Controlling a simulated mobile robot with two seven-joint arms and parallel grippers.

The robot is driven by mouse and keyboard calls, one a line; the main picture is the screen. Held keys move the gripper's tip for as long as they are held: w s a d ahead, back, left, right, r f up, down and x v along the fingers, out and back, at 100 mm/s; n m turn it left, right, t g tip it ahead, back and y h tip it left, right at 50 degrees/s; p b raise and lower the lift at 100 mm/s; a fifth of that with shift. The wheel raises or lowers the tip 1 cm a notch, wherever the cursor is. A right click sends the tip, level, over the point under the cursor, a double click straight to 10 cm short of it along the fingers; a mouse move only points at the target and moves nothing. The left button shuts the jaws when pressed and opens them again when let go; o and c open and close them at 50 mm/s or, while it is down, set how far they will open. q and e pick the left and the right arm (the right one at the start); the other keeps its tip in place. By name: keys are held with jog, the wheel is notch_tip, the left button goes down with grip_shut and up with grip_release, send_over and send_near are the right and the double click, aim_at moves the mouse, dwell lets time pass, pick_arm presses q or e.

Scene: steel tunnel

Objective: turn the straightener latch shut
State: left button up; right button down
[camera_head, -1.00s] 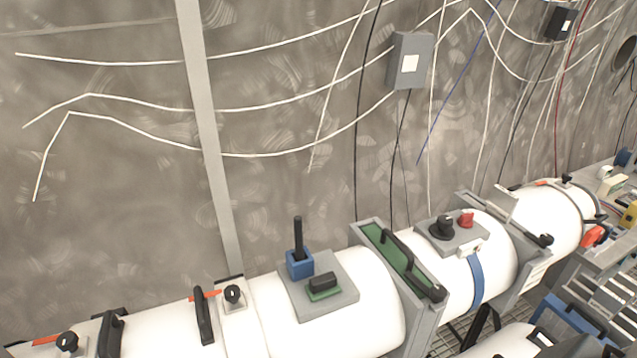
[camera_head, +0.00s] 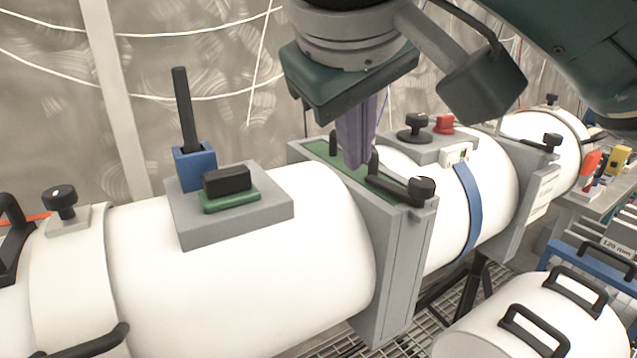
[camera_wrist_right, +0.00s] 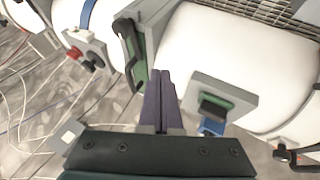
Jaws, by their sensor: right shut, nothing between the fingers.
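The straightener looks to be the green-topped insert (camera_head: 322,152) in the grey upright frame (camera_head: 400,270) between two white pipe sections. It has a black handle, partly hidden by my fingers. I take the black lever with a round knob (camera_head: 421,189) at the frame's near top corner to be its latch. It lies along the top edge. My right gripper (camera_head: 355,164) points down over the insert, its purple fingers together and empty, left of the knob. In the right wrist view the fingers (camera_wrist_right: 161,100) are closed beside the green insert (camera_wrist_right: 139,66). Contact is unclear. My left gripper is not in view.
Left of the frame, a grey pad holds a black-and-green block (camera_head: 228,190) and a blue block with a tall black rod (camera_head: 184,110). Right of it are a black knob (camera_head: 415,127) and red knob (camera_head: 443,124). Another white pipe section with handles (camera_head: 535,325) lies lower right.

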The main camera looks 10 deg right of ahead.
aim_at(384, 186)
jog(key=x, duration=0.3)
jog(key=d+p+x, duration=0.1)
jog(key=x, duration=0.3)
jog(key=d+r+x, duration=0.1)
jog(key=x, duration=0.3)
jog(key=shift+w+d+r, duration=0.1)
jog(key=shift+w+d, duration=0.05)
jog(key=shift+w, duration=0.2)
jog(key=shift+w+d, duration=0.25)
jog(key=shift+d, duration=0.2)
jog(key=shift+p, duration=0.3)
jog(key=shift+w+d+p, duration=0.45)
jog(key=shift+d+p, duration=0.1)
jog(key=shift+p, duration=0.25)
